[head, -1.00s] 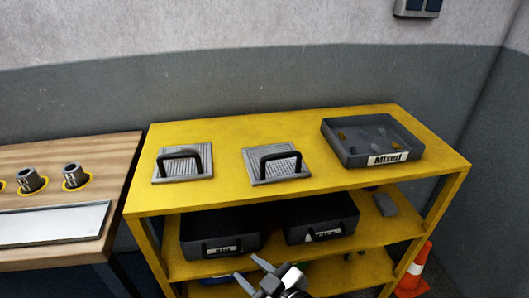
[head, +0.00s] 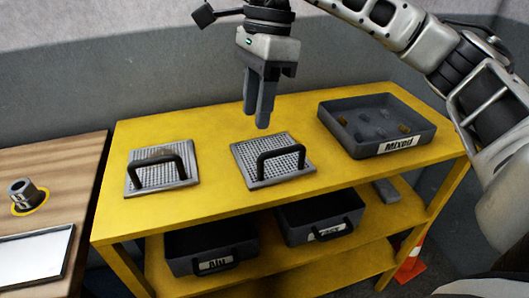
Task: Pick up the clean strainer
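Two grey perforated strainer plates with dark arched handles lie on the yellow shelf top. The left strainer (head: 140,184) lies toward the shelf's left end, and the right strainer (head: 247,160) lies near the middle. My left gripper is out of view.
A dark tray labelled "Mixed" (head: 361,149) with several small pieces stands right of the strainers. Two dark bins, the left one (head: 187,264) and the right one (head: 300,236), sit on the lower shelf. A wooden table (head: 65,160) stands left; an orange cone (head: 410,268) is lower right.

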